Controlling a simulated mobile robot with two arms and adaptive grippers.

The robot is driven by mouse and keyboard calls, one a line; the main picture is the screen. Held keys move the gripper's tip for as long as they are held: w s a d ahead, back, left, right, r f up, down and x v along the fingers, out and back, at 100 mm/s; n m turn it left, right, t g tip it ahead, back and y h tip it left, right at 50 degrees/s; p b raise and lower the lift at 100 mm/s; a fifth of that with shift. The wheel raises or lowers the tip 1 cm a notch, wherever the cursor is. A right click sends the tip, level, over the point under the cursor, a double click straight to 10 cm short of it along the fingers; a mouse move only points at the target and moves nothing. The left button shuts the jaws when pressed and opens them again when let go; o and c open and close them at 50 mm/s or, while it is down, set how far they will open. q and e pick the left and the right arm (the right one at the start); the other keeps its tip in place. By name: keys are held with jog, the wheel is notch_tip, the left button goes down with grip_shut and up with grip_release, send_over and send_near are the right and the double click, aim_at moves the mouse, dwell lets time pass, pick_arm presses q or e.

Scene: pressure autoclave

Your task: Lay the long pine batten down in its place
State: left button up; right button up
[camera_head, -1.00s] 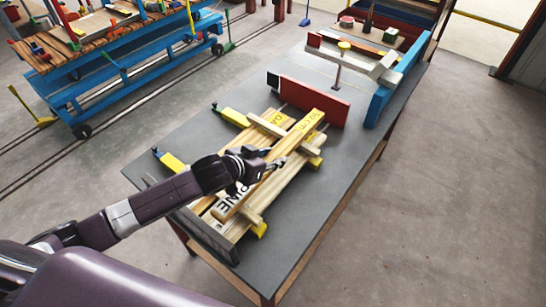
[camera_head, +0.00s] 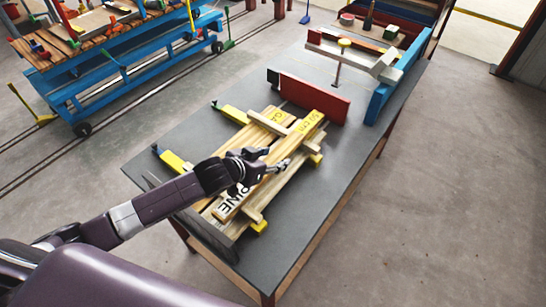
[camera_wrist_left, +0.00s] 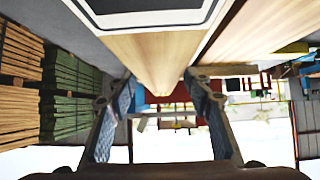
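The long pine batten (camera_head: 279,151) lies lengthwise over the pale timbers on the grey bench, its yellow "50 cm" mark at the far end. A white "PINE" label (camera_head: 228,202) shows at its near end; I cannot tell whether it is on the batten or under it. Pale crosspieces (camera_head: 252,214) run crosswise near both ends. My left gripper (camera_head: 269,161) is at the batten's middle. In the left wrist view its fingers (camera_wrist_left: 160,100) stand apart on either side of the batten (camera_wrist_left: 155,60); it is open. My right gripper is out of view.
A red block (camera_head: 314,101) stands beyond the timbers. A blue upright board (camera_head: 398,85) is at the bench's far right. Yellow-ended clamps (camera_head: 175,162) lie on the left side. The grey bench (camera_head: 300,225) is bare at the front right.

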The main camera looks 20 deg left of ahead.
pick_arm(q)
jog(key=shift+r, duration=0.25)
jog(key=v, duration=0.6)
jog(key=b+v, duration=0.1)
jog(key=v, duration=0.5)
jog(key=shift+r, duration=0.45)
